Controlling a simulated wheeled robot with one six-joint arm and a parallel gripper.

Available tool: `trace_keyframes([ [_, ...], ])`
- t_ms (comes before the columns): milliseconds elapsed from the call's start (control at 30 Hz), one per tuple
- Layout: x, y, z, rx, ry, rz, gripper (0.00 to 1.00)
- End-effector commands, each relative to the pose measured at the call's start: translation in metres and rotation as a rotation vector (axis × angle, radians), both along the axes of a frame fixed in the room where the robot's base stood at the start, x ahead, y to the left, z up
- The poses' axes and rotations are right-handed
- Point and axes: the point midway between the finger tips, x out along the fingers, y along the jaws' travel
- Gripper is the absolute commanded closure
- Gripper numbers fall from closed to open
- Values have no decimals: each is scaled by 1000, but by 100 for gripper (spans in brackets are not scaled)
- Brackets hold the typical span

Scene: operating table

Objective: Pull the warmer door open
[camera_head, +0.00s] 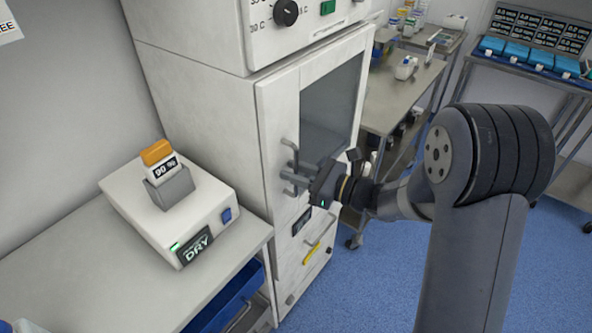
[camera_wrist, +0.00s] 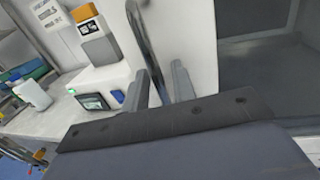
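The warmer is a tall white cabinet (camera_head: 205,120). Its door (camera_head: 275,110) has a dark window (camera_head: 330,105) and looks shut against the body. A metal bar handle (camera_head: 288,155) stands upright near the door's left edge. My gripper (camera_head: 290,178) is at the handle's lower part. In the wrist view the curved handle (camera_wrist: 148,45) runs down between my two fingers (camera_wrist: 158,88), with gaps visible beside it. The fingers look open around the handle; contact cannot be told. The handle's lower end is hidden behind the gripper body.
A white dryer box (camera_head: 135,215) with an orange-topped block (camera_head: 157,153) stands on the counter (camera_head: 95,275) at left. A lower drawer handle (camera_head: 322,232) is below the door. A steel trolley (camera_head: 385,100) stands right of the warmer. Blue floor (camera_head: 375,290) is clear in front.

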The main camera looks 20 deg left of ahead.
Motion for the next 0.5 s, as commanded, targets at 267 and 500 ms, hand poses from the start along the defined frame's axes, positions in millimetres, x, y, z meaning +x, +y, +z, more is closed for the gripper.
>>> trace_keyframes([
  [267,0,0,0,0,-1,0,85],
  [500,0,0,0,0,-1,1,100],
])
